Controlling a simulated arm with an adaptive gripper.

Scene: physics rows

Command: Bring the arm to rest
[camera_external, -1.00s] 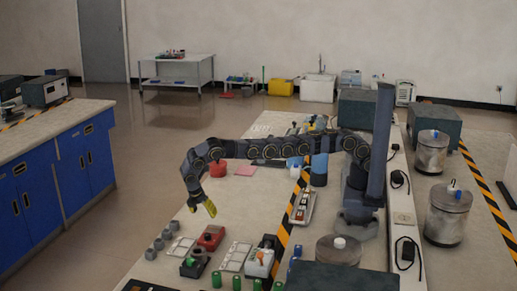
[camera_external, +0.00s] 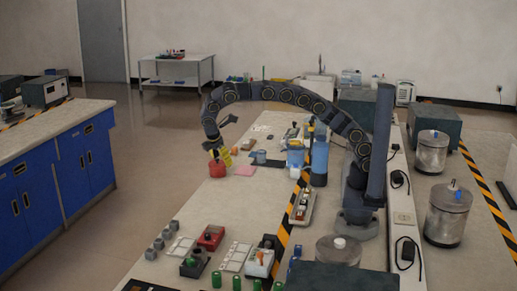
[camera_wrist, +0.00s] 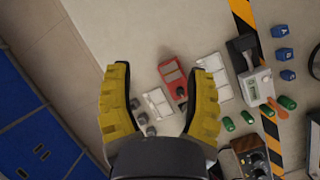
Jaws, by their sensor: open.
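My gripper (camera_external: 223,157) has yellow fingers and hangs at the end of my arm, which arches up and over the bench to the left in the external view. In that view it appears close to a red container (camera_external: 217,170); whether it touches it cannot be told. In the wrist view the two yellow fingers of my gripper (camera_wrist: 161,100) are spread apart with nothing held between them. The bench top (camera_wrist: 130,28) lies beyond them.
A red device (camera_external: 210,237), a white-topped device (camera_external: 259,263) and several green cylinders lie at the bench's near end. A pink square (camera_external: 245,171) and a blue container (camera_external: 295,157) are farther back. A blue cabinet (camera_external: 57,175) stands across the aisle.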

